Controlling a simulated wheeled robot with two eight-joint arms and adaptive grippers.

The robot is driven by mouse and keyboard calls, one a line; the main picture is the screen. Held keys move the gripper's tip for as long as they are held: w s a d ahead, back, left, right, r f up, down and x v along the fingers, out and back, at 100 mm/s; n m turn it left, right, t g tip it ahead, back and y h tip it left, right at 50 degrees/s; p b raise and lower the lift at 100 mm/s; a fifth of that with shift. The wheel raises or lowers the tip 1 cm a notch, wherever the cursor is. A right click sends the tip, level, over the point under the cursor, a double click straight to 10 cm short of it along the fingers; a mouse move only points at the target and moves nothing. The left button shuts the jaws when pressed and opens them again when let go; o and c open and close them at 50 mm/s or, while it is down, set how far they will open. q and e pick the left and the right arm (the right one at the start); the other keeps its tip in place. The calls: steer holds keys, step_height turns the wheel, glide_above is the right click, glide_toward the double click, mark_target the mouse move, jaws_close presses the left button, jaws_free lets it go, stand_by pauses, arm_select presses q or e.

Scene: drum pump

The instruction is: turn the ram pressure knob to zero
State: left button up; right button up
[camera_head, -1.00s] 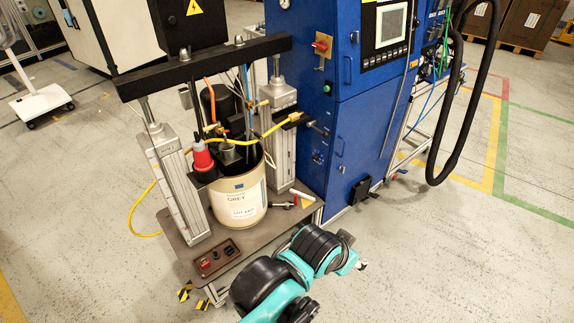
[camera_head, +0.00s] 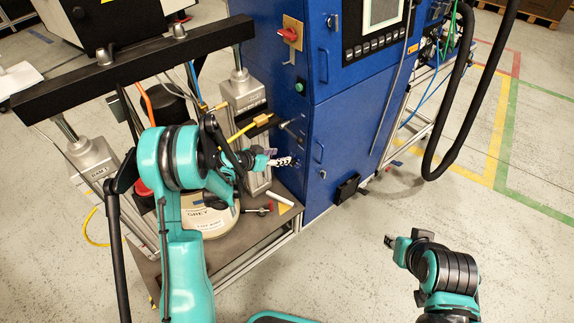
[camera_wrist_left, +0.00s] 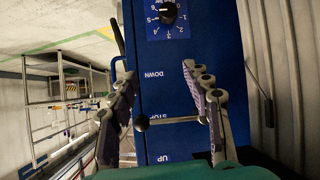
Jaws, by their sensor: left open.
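The ram pressure knob (camera_wrist_left: 167,12) is a black dial on a blue numbered plate, cut off by the top edge of the left wrist view. Its pointer setting is hard to read. A lever with a round tip (camera_wrist_left: 142,124) sticks out by the DOWN, STOP and UP labels. My left gripper (camera_wrist_left: 166,92) is open and empty, its fingers either side of this panel, with the knob beyond the fingertips. In the head view my left gripper (camera_head: 284,161) is in front of the blue cabinet (camera_head: 355,120) and hides the knob. My right gripper (camera_head: 389,241) is away over the floor.
A drum (camera_head: 208,218) labelled GREY stands under the black crossbeam (camera_head: 130,62), partly behind my left arm. A yellow hose (camera_head: 245,127) and fittings are close to my left gripper. A black hose (camera_head: 472,100) hangs at right.

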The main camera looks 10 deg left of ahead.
arm_select(q)
steer(key=m+t, duration=0.1)
glide_toward(290, 164)
steer(key=shift+h, duration=0.5)
steer(key=x, duration=0.7)
steer(key=shift+w+a+f, duration=0.25)
steer(key=shift+f, duration=0.25)
steer(key=shift+w+d+f, duration=0.1)
steer(key=shift+w+d, duration=0.15)
steer(key=shift+w, duration=0.2)
steer(key=shift+c, duration=0.2)
jaws_close()
